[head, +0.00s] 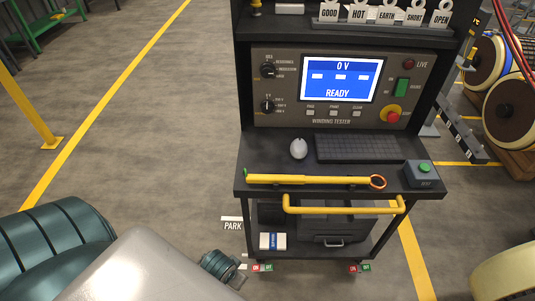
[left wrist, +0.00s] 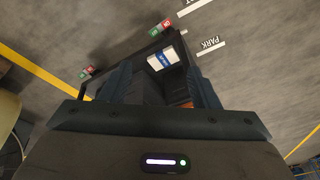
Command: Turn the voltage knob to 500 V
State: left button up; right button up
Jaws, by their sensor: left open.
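The voltage knob (head: 267,106) is the lower of two black knobs at the left of the winding tester panel (head: 325,118). Its small scale markings are too blurred to read its setting. The tester screen (head: 339,78) reads 0 V and READY. My left gripper (left wrist: 155,78) is open and empty in the left wrist view, with its fingers over the cart's lower part. In the head view my left arm comes in at the lower left, well below and left of the knob; its fingers are not clear there. My right gripper is not in view.
The upper knob (head: 268,70) sits just above. A yellow handle (head: 340,210) juts from the front.

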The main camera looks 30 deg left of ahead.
pick_arm(q)
jog(key=w+d+r+t+h+b, duration=0.1)
jog(key=w+d+r+t, duration=0.15)
jog(key=r, duration=0.95)
jog(key=w+d+r+n+t+h, duration=0.4)
jog(key=w+r+n+t, duration=0.25)
jog(key=w+r, duration=0.3)
jog(key=w+d+r+n+t+h, duration=0.4)
jog(key=w+r+n+t, duration=0.25)
jog(key=w+r, duration=0.35)
jog(key=w+a+r+n+t+y, duration=0.35)
jog(key=a+r+n+y, duration=0.2)
jog(key=n, duration=0.55)
jog(key=n+g+y, duration=0.7)
jog(key=n+y, duration=0.5)
jog(key=n, duration=0.9)
send_near(267, 110)
jog(key=p+x, duration=0.1)
jog(key=x, duration=0.7)
jog(key=shift+w+a, duration=0.15)
jog(key=shift+w, duration=0.05)
jog(key=c, duration=1)
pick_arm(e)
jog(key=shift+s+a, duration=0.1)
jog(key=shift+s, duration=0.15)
